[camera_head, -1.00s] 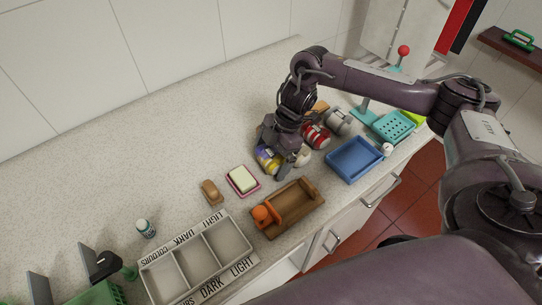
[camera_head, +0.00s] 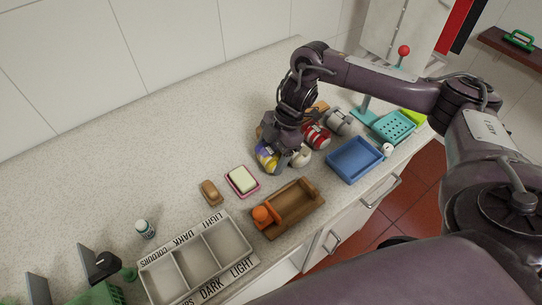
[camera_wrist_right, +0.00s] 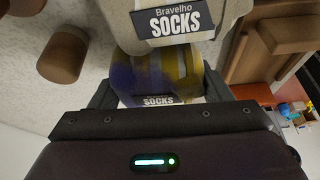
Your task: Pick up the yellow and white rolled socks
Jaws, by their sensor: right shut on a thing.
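My right gripper (camera_head: 277,156) points down at the counter. It is shut on a rolled pair of socks (camera_head: 267,158), which shows yellow and purple with a pale part in the head view. In the right wrist view the roll (camera_wrist_right: 178,72) is striped yellow and blue-purple, with a dark SOCKS label, and sits between the two fingers (camera_wrist_right: 160,92). Whether it is clear of the counter I cannot tell. A cream sock roll (camera_head: 300,157) lies right beside it, and its Bravelho SOCKS label shows in the wrist view (camera_wrist_right: 180,20). My left gripper does not show.
Red-striped (camera_head: 317,136) and grey (camera_head: 338,121) rolls lie just behind. A blue tray (camera_head: 355,160) is to the right, a brown wooden tray (camera_head: 290,208) in front. A soap dish (camera_head: 242,181), brush (camera_head: 211,192) and labelled sorting box (camera_head: 197,262) are left. The back-left counter is clear.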

